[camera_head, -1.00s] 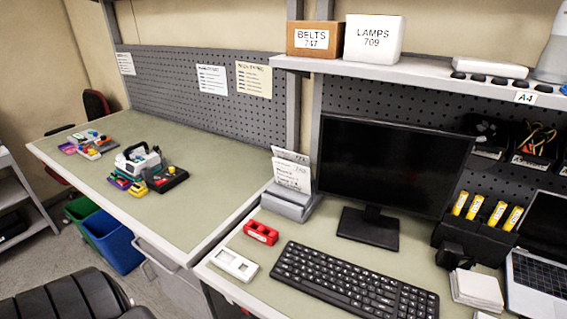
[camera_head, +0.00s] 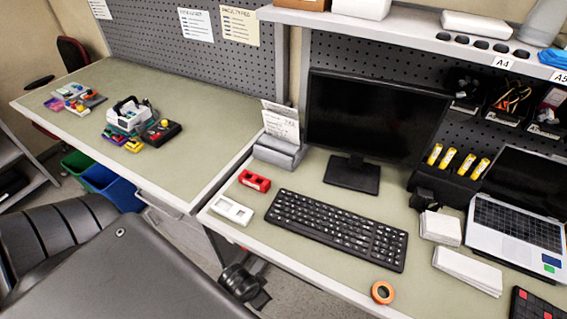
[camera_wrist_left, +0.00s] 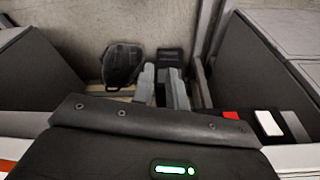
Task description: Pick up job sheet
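The job sheet looks to be the white printed paper (camera_head: 281,120) standing upright in a grey holder (camera_head: 279,153), left of the monitor at the back of the desk. Its lower part is hidden in the holder. In the left wrist view, my left gripper (camera_wrist_left: 162,85) shows as two light grey fingers with a gap between them and no held thing visible. Its dark housing with a green light fills the bottom of that view. Neither gripper shows in the head view, and the sheet cannot be made out in the wrist view.
A monitor (camera_head: 372,118) stands right of the holder. A red block (camera_head: 254,181), a white tray (camera_head: 232,210) and a keyboard (camera_head: 337,228) lie in front. An orange tape roll (camera_head: 382,292) is near the front edge.

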